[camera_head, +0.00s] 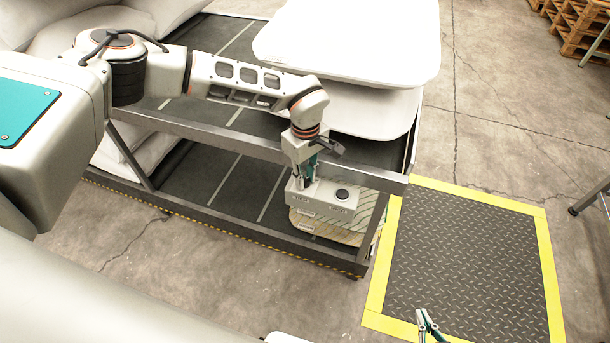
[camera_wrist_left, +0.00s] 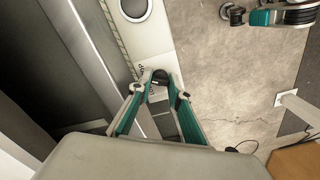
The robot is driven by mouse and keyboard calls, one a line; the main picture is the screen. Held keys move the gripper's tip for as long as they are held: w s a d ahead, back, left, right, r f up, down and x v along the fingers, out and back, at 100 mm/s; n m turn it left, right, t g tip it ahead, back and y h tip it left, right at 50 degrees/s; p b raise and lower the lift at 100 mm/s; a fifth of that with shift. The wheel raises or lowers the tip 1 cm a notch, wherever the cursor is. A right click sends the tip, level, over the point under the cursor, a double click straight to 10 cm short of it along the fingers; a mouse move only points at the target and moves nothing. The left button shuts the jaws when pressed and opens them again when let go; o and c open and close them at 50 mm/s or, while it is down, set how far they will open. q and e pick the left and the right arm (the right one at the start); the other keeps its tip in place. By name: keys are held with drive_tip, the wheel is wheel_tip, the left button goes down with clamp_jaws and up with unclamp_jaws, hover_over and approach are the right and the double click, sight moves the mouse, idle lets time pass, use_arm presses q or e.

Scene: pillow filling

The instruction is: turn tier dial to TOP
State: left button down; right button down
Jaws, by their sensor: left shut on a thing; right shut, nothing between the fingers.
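A grey control box (camera_head: 347,207) is fixed at the near right end of the rack, with small dark lettering on its front that I cannot read. A round black button or knob (camera_head: 342,194) sits on its top and also shows in the left wrist view (camera_wrist_left: 133,8). My left gripper (camera_head: 305,182) points down at the box's left part. In the left wrist view its fingertips (camera_wrist_left: 160,84) are closed around a small black dial (camera_wrist_left: 160,76). The dial's pointer direction is hidden. My right gripper (camera_head: 427,325) is shut and empty over the floor mat's near edge.
The metal rack (camera_head: 240,146) has two dark decks with white pillows (camera_head: 350,40) stacked at its upper right. A yellow-bordered floor mat (camera_head: 470,260) lies to the right. Wooden pallets (camera_head: 578,25) stand at the far right. Open concrete floor lies between.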

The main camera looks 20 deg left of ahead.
use_arm(q)
drive_tip(key=shift+m, duration=1.1)
drive_tip(key=c, duration=2.1)
unclamp_jaws()
drive_tip(key=shift+c, duration=0.2)
drive_tip(key=shift+r, duration=0.1)
wheel_tip(320, 180, up, 12)
